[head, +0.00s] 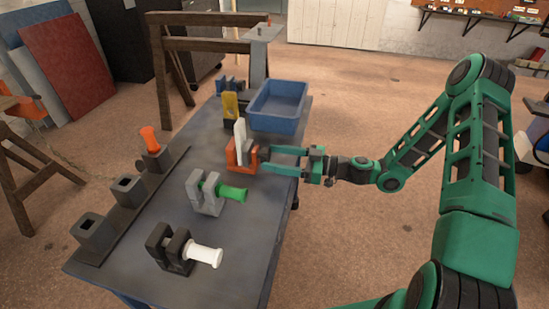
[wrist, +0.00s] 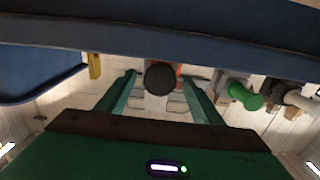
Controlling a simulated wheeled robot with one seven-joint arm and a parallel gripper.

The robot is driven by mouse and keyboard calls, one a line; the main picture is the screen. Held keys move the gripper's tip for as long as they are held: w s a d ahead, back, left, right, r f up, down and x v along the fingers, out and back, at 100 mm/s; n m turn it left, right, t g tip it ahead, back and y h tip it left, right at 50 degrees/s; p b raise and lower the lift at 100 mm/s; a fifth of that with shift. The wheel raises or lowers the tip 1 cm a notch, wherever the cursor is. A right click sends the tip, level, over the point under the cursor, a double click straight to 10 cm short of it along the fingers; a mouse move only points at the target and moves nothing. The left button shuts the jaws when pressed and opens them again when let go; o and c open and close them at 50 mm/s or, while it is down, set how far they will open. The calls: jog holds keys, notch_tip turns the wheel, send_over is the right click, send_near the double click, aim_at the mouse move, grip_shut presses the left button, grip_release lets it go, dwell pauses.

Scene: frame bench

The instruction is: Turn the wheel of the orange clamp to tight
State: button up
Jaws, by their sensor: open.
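The orange clamp (head: 232,159) stands on the bench with a white plate (head: 240,140) upright in it. Its dark round wheel shows end-on in the wrist view (wrist: 160,77), with a little of the orange body (wrist: 179,70) behind it. My gripper (head: 269,159) reaches in from the right at the clamp's wheel side. In the wrist view my gripper (wrist: 160,88) is open, with one finger on each side of the wheel. Gaps show between the fingers and the wheel there. The wheel's turn position cannot be told.
A blue bin (head: 278,107) and a yellow clamp (head: 230,105) stand behind the orange clamp. A grey clamp with a green handle (head: 232,193) and a black clamp with a white handle (head: 205,254) stand nearer. Dark square sockets (head: 92,230) line the left edge.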

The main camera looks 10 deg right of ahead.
jog(key=shift+w+a, duration=0.1)
jog(key=shift+a, duration=0.25)
jog(key=c, duration=1.1)
jog(key=shift+o, duration=0.2)
jog(key=shift+d, duration=0.2)
jog(key=shift+a, duration=0.15)
